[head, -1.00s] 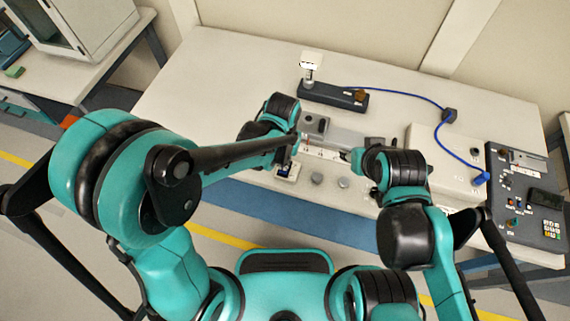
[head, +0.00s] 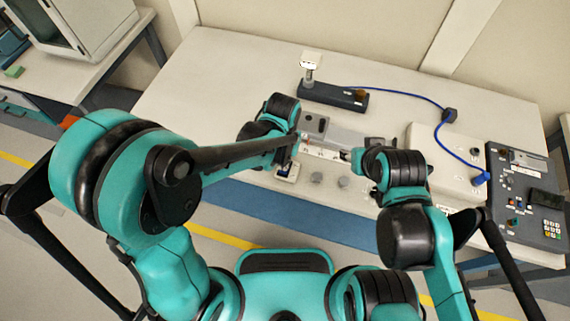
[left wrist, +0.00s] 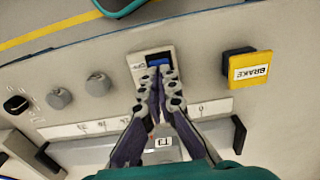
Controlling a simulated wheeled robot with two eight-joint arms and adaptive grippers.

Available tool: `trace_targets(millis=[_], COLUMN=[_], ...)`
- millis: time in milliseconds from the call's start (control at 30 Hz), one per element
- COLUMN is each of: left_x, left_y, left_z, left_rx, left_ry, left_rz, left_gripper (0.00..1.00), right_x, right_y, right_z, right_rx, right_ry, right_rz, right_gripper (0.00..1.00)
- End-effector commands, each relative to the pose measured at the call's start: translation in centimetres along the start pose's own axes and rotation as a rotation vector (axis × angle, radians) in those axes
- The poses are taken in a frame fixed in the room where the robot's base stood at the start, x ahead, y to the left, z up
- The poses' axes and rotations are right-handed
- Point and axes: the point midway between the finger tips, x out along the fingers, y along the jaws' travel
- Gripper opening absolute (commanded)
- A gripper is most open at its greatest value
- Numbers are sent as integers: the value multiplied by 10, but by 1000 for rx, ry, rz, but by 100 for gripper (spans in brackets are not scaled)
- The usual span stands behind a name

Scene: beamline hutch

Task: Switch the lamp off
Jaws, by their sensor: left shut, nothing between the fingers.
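A rocker switch with a blue rocker (left wrist: 159,59) in a pale plate sits on the front panel of the bench unit, with small lettering beside it. It also shows in the head view (head: 287,172), partly hidden. My left gripper (left wrist: 167,76) is shut and empty, its fingertips right at the blue rocker. I cannot tell whether they touch it. In the head view my left gripper (head: 291,163) is mostly hidden by its arm. My right gripper (head: 354,160) is by the right part of the unit, its fingers too small to judge. I cannot tell whether any lamp is lit.
A yellow block marked BRAKE (left wrist: 250,68) is right of the switch, and grey knobs (left wrist: 98,84) are left. Behind the unit stands a dark base (head: 333,97) with an upright white-headed device (head: 310,67). A blue cable (head: 425,98) runs right, near a keypad panel (head: 530,205).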

Motion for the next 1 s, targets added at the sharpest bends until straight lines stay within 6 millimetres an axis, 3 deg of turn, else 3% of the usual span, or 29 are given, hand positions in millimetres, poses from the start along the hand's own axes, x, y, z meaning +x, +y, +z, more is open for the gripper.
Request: trace_targets(millis=[1000], left_x=[16], left_y=[0], left_z=[0], left_rx=[0], left_ry=[0], left_rz=[0], left_gripper=[0], right_x=[12], right_y=[0], right_z=[8], right_rx=[0], right_ry=[0], right_rz=[0], right_gripper=[40])
